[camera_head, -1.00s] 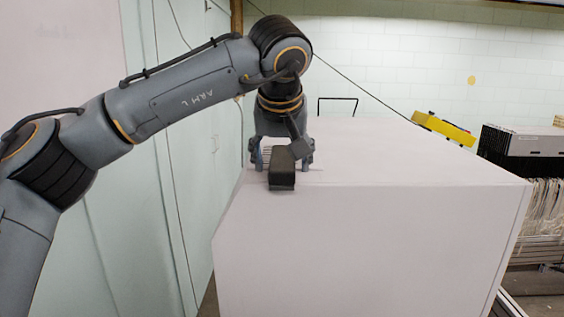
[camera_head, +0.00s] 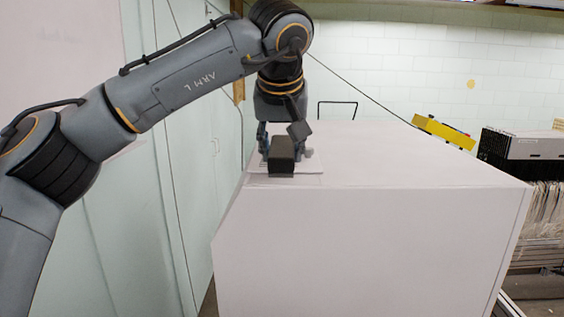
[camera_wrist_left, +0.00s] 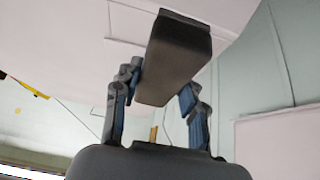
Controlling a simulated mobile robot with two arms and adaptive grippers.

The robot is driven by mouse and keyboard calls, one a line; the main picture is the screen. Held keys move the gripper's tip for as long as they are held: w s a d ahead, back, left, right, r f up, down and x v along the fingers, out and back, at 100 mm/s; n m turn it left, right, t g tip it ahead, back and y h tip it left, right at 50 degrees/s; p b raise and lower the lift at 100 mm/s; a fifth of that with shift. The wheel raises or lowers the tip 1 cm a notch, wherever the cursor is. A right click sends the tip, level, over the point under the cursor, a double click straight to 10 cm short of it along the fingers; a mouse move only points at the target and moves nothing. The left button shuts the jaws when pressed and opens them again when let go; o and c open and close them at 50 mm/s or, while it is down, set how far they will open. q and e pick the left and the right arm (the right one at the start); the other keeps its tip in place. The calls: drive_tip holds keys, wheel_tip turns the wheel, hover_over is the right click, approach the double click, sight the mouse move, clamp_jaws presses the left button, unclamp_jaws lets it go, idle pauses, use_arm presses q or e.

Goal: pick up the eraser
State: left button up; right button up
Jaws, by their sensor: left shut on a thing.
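The eraser (camera_head: 281,156) is a dark grey block at the near left edge of the white box's top. My left gripper (camera_head: 285,148) reaches down from above and is shut on it, with fingers on both sides. In the left wrist view the eraser (camera_wrist_left: 174,62) is held between the two blue-grey fingers of the left gripper (camera_wrist_left: 160,92), its far end sticking out past them. The eraser appears raised above the box top. My right gripper is not in view.
The big white box (camera_head: 400,240) has a wide clear top to the right of the gripper. A thin pale sheet (camera_head: 312,172) lies under the eraser. A yellow level-like tool (camera_head: 443,131) and a black and white case (camera_head: 522,146) stand beyond at the right.

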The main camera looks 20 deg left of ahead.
use_arm(q)
drive_tip(key=v, duration=0.4)
drive_tip(key=b+v, duration=0.1)
drive_tip(key=v, duration=0.3)
drive_tip(key=shift+s+f, duration=0.25)
drive_tip(key=shift+s, duration=0.1)
drive_tip(key=s+d+r+b, duration=0.1)
drive_tip(key=s+r, duration=0.3)
drive_tip(key=s, duration=0.5)
drive_tip(key=shift+d+b, duration=0.35)
drive_tip(key=shift+d, duration=0.05)
